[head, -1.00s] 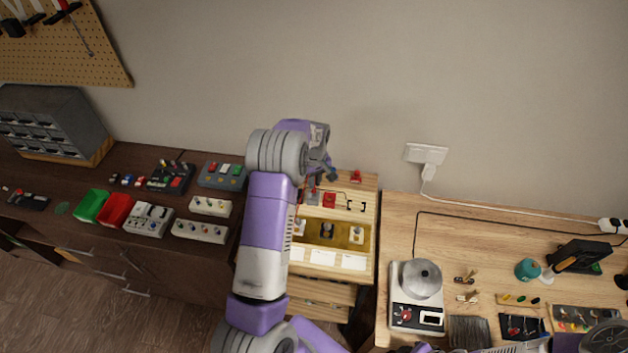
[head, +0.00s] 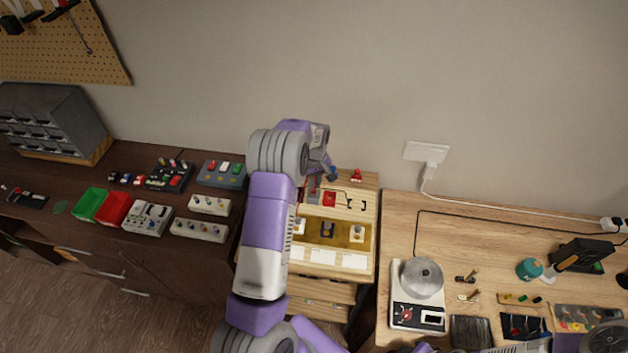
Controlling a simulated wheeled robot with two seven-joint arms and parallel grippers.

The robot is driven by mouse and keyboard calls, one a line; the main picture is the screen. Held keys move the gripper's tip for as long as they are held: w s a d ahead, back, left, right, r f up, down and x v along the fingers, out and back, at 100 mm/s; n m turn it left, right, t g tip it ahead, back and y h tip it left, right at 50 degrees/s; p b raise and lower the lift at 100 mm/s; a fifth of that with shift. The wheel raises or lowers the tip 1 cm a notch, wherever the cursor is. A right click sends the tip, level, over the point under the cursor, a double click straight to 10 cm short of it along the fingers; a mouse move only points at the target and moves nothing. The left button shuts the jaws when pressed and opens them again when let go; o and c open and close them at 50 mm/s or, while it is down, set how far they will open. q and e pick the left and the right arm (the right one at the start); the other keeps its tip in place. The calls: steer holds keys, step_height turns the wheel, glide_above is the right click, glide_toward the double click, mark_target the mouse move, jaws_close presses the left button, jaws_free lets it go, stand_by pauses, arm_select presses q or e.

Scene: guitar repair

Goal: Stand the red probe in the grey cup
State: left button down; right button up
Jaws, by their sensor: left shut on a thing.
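My left gripper (head: 315,176) reaches over the wooden bench unit from the left, pointing down, and its arm hides part of the bench. It is shut on a slim red thing, which looks like the red probe (head: 313,184). Just below it in the picture is a small grey shape, which looks like the grey cup (head: 313,196). The probe appears upright, at or just above the cup. I cannot tell whether its tip is inside. My right gripper is not in view.
A red block (head: 329,199) with a black lead lies close to the right of the cup. A small red object (head: 356,175) stands behind. A brass-coloured tray (head: 343,232) with small parts is in front. A scale with a round metal bowl (head: 422,277) stands on the right table.

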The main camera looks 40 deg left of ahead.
arm_select(q)
steer(key=shift+f+b, duration=0.8)
steer(key=shift+f, duration=0.35)
steer(key=c, duration=0.7)
jaws_free()
steer(key=shift+r, duration=0.1)
steer(key=shift+r+p, duration=2.25)
steer(key=shift+r, duration=1.25)
steer(key=shift+f, duration=0.1)
